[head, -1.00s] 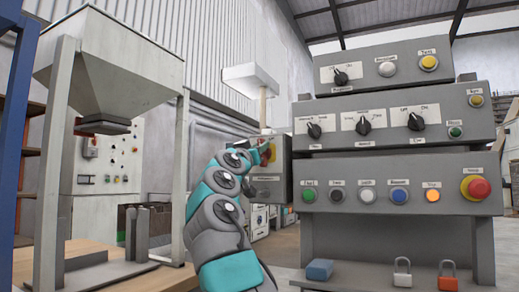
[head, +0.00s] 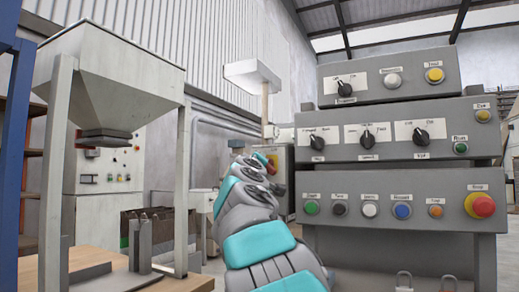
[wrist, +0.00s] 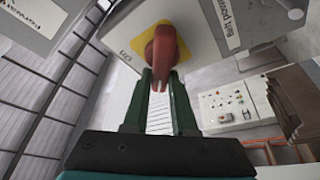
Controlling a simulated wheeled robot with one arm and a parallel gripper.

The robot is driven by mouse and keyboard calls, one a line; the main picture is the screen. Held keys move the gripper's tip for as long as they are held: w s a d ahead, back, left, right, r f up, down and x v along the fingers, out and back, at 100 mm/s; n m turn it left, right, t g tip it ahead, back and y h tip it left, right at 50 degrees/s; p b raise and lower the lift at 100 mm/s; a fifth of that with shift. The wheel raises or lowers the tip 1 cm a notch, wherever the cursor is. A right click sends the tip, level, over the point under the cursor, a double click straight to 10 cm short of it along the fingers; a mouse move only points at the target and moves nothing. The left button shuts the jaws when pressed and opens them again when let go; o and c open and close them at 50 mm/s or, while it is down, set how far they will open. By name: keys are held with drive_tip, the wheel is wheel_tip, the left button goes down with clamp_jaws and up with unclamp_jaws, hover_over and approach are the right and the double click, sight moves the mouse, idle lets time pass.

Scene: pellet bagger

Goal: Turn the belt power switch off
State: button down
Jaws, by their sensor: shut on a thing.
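The belt power switch has a red handle (wrist: 163,42) on a yellow plate, on the face of a grey box (wrist: 197,32). In the wrist view an "On" label is left of the plate and a "Belt power" label is to the right. My gripper (wrist: 162,72) is shut on the red handle, one dark green finger on each side. The handle stands upright in that view; I cannot tell which marked position it is in. In the head view the switch (head: 272,161) shows small past my wrist, which hides the fingertips.
Right of the switch box is a stepped console (head: 400,205) with knobs, buttons and a red mushroom button (head: 483,205). Padlocks (head: 404,281) lie at its foot.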

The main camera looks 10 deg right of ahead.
drive_tip(key=shift+w+a+f+n+g+y+p, duration=0.1)
drive_tip(key=shift+n+g+y+p, duration=0.3)
drive_tip(key=shift+n+p, duration=1.2)
drive_tip(key=shift+s+a+f+n+g+y+p, duration=0.2)
drive_tip(key=shift+n+y+p, duration=0.35)
drive_tip(key=shift+n+p, duration=0.95)
drive_tip(key=shift+w+d+f+n+g+y+p, duration=0.15)
drive_tip(key=shift+n+g+y+p, duration=0.3)
drive_tip(key=shift+n+p, duration=1.15)
drive_tip(key=shift+p, duration=0.4)
drive_tip(key=c, duration=0.7)
unclamp_jaws()
drive_tip(key=shift+m, duration=0.3)
drive_tip(key=shift+a, duration=0.1)
drive_tip(key=b+v, duration=0.1)
drive_tip(key=v, duration=0.6)
drive_tip(key=shift+s+a, duration=0.1)
drive_tip(key=shift+s, duration=0.25)
